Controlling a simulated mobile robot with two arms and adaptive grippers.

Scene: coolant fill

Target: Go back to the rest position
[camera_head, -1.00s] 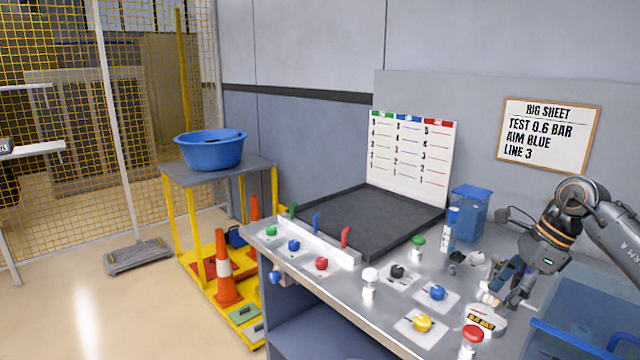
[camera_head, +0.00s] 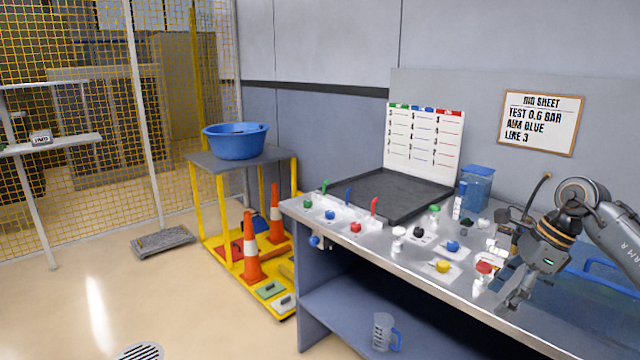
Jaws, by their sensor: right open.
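My right gripper (camera_head: 512,297) is at the right of the camera_head view, above the front edge of the metal workbench (camera_head: 375,245). It is open, points down and has nothing between its fingers. It is apart from the yellow knob (camera_head: 442,266) and the red-capped item (camera_head: 484,268) to its left. My left gripper is outside the view.
A black tray (camera_head: 400,205), colored levers and several knobs stand on the bench. A clear jug (camera_head: 384,332) is on the lower shelf. A blue basin (camera_head: 236,141) sits on a yellow-framed stand, with orange cones (camera_head: 251,250) below. Open floor lies at the left.

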